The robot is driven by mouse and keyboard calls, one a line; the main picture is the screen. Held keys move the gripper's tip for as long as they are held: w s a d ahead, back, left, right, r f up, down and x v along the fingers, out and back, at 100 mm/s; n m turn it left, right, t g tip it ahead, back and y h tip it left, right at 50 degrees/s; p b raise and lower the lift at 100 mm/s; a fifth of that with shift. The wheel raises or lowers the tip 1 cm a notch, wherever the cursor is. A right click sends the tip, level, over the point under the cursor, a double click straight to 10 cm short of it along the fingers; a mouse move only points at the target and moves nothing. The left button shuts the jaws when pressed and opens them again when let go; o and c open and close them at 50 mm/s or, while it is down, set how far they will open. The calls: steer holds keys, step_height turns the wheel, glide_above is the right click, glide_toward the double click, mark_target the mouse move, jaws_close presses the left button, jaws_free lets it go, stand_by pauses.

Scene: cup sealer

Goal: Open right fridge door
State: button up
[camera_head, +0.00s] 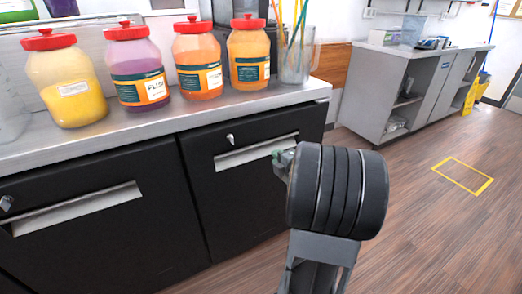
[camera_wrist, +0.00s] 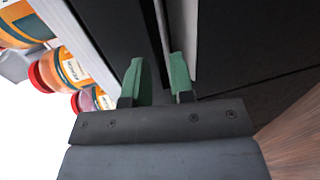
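The right fridge door (camera_head: 232,195) is a black panel under the counter and looks shut. Its handle (camera_head: 250,153) is a pale metal strip near the top, with a small lock above it. In the head view my gripper (camera_head: 281,157) is at the right end of this handle, partly hidden by my wrist. In the wrist view the green fingertips of my gripper (camera_wrist: 158,72) are apart, close to the pale handle strip (camera_wrist: 184,35). The right fingertip overlaps the strip. I cannot tell whether it touches.
The left fridge door (camera_head: 95,225) is beside it, also shut. Several red-lidded jars (camera_head: 200,62) and a pitcher of straws (camera_head: 296,62) stand on the counter (camera_head: 160,117) above. A grey cabinet (camera_head: 400,95) stands at the back right. The wooden floor (camera_head: 425,225) is clear on the right.

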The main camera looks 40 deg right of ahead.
steer(key=b+x, duration=0.1)
steer(key=x, duration=1.1)
steer(key=shift+b, duration=0.3)
jaws_close()
